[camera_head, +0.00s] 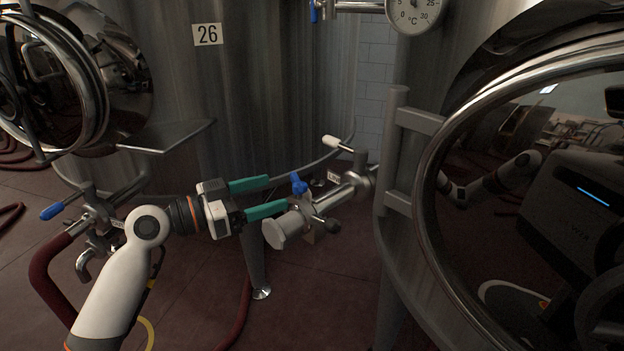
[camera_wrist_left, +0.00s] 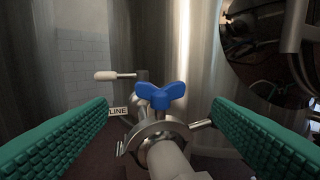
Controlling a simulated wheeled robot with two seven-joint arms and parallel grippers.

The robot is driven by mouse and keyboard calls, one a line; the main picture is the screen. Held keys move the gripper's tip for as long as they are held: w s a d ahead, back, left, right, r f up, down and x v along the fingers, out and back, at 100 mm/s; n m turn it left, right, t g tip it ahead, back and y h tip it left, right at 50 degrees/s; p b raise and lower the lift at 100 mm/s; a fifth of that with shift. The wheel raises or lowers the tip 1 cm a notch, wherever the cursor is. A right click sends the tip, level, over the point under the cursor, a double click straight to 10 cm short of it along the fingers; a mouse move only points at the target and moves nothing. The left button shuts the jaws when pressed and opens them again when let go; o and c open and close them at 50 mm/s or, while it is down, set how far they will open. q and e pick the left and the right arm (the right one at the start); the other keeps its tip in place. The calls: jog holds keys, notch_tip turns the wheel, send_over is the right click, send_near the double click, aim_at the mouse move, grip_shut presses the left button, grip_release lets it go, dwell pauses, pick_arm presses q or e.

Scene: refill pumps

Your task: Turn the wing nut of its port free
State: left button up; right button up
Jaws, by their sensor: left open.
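The blue wing nut (camera_head: 298,184) sits on top of a clamp around a steel port (camera_head: 282,230) that sticks out from the tank at the right. In the left wrist view the wing nut (camera_wrist_left: 161,96) stands with its two wings spread, centred between my fingers. My left gripper (camera_head: 268,197) is open, its two green fingers pointing at the port. In the left wrist view the ribbed green fingers (camera_wrist_left: 160,130) stand apart on either side, and neither touches the nut. My right gripper is not in view.
A white-handled valve lever (camera_head: 338,143) stands behind the port, also in the left wrist view (camera_wrist_left: 108,76). The right tank's round door (camera_head: 440,200) is close by. At left are a blue-handled valve (camera_head: 52,211) and a dark red hose (camera_head: 45,275). A tank leg (camera_head: 257,265) stands below.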

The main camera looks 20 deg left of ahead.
aim_at(296, 186)
pick_arm(q)
jog(key=x, duration=0.9)
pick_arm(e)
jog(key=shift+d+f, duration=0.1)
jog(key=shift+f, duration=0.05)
